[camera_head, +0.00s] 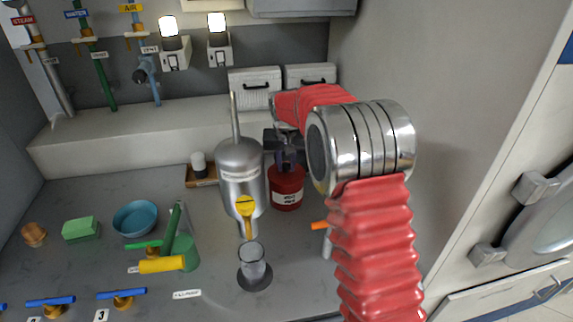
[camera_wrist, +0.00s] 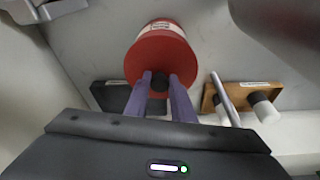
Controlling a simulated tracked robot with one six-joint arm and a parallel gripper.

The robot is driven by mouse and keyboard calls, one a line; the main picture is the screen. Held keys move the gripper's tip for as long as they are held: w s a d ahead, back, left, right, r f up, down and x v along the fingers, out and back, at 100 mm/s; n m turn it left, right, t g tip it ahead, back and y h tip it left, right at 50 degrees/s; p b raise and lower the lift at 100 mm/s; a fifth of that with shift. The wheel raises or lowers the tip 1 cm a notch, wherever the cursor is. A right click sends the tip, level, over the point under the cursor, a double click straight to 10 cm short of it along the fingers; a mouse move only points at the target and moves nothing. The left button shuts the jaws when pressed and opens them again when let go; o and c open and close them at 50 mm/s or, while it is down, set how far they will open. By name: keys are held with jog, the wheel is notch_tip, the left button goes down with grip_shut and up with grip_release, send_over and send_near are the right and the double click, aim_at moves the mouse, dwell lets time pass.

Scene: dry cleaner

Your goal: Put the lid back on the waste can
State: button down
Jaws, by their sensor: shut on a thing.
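The red waste can (camera_head: 286,190) with a white label stands on the grey counter, right of the silver canister. My gripper (camera_head: 287,158) is directly above it, pointing down. In the wrist view, its two purple fingers (camera_wrist: 160,85) are shut on the dark knob of the round red lid (camera_wrist: 150,57). The lid lines up with the can's top, and the can's white label (camera_wrist: 165,26) shows beyond it. I cannot tell whether the lid is seated or slightly above the rim.
A silver canister (camera_head: 240,170) with a tall spout stands close left of the can. A wooden tray (camera_head: 203,180) holds a small white bottle behind it. A blue bowl (camera_head: 135,218) and green sponge (camera_head: 81,229) lie left.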

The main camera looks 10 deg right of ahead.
jog(key=c, duration=0.9)
grip_release()
jog(key=shift+c, duration=0.2)
jog(key=shift+r, duration=0.1)
jog(key=shift+r, duration=3.4)
jog(key=shift+c, duration=0.5)
grip_shut()
jog(key=shift+f, duration=2.25)
jog(key=shift+r, duration=0.15)
